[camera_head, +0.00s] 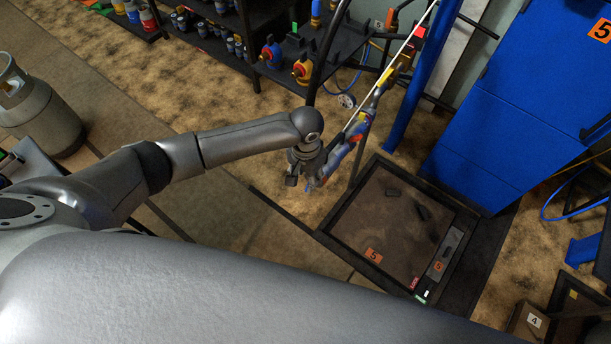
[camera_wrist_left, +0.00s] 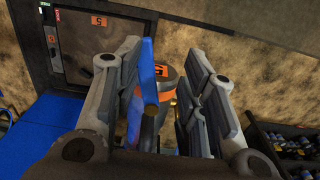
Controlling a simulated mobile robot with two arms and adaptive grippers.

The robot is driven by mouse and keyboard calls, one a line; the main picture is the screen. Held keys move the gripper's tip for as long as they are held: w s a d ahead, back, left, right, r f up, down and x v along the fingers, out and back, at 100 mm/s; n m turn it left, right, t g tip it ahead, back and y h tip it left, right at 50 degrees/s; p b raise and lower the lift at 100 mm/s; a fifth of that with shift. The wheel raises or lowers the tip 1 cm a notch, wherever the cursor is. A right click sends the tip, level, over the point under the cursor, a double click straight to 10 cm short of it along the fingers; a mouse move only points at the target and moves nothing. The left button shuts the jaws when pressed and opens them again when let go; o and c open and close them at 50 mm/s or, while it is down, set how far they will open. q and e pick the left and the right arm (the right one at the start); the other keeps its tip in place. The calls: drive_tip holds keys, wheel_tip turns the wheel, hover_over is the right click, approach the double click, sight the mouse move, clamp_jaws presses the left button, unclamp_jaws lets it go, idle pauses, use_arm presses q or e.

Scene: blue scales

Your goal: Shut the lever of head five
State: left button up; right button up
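Filling head five shows in the left wrist view as a dark rounded body with an orange "5" label (camera_wrist_left: 178,70). Its blue lever (camera_wrist_left: 147,68) stands up in front of it, between my left gripper's fingers (camera_wrist_left: 160,85). The fingers are apart; the lever is close to the left finger, and I cannot tell if they touch. In the head view my left gripper (camera_head: 306,182) is beside the blue and red head assembly (camera_head: 345,152), above the left edge of the scale. Fingertips partly hide the head. My right gripper is not in view.
A black-framed scale platform (camera_head: 405,215) marked 5 lies on the floor, with a blue cabinet (camera_head: 520,100) behind it. A dark shelf (camera_head: 310,50) with valves and cans is at the back. A grey gas cylinder (camera_head: 38,110) stands far left.

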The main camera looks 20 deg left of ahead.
use_arm(q)
drive_tip(key=shift+s+a+f, duration=0.1)
drive_tip(key=shift+f, duration=0.3)
drive_tip(key=shift+c, duration=0.2)
drive_tip(key=shift+a, duration=0.1)
clamp_jaws()
